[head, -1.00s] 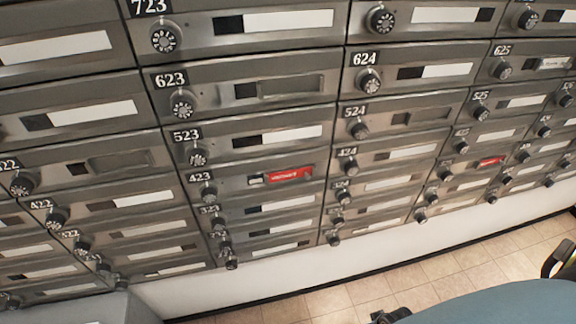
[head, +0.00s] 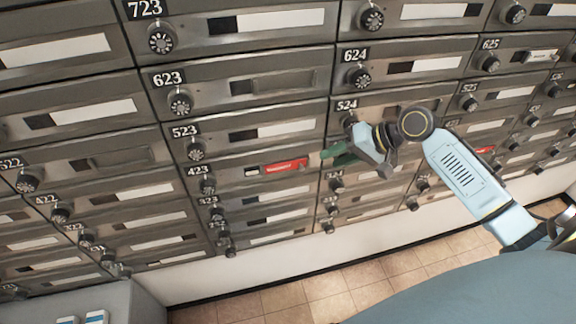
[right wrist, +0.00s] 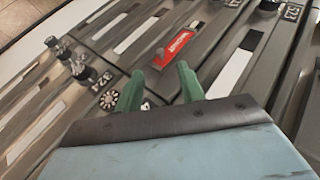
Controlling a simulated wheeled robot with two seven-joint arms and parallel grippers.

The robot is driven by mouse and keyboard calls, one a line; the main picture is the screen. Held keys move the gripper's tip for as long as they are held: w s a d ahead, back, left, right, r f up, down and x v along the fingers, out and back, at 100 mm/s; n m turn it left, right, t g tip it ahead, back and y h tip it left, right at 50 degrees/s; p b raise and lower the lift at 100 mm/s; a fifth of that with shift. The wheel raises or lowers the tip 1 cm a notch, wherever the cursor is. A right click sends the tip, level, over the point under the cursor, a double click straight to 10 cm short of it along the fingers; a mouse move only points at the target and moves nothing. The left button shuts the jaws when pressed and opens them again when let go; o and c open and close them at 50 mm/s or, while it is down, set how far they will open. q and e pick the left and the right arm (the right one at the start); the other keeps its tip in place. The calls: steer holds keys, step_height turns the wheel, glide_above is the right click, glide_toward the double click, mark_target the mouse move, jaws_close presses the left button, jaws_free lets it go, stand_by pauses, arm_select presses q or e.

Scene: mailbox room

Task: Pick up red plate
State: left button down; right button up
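A red plate (head: 285,167) sits in the label slot of mailbox 423, near the middle of the head view. It also shows in the right wrist view (right wrist: 180,45), just beyond my fingertips. My right gripper (head: 332,152) is in front of the mailbox wall, to the right of the red plate and apart from it in the head view. Its two green fingers (right wrist: 157,84) are spread with nothing between them. A second red plate (head: 484,151) shows farther right, partly behind my right arm. My left gripper is not in view.
The mailbox wall (head: 235,123) has dials sticking out beside each label slot. One dial (right wrist: 103,95) is close to my left finger in the right wrist view. A grey box (head: 120,300) stands at the lower left. The tiled floor (head: 330,285) looks clear.

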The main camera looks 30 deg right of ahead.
mark_target(304, 169)
steer(key=x, duration=0.8)
steer(key=shift+w+f, duration=0.15)
steer(key=shift+w, duration=0.25)
jaws_close()
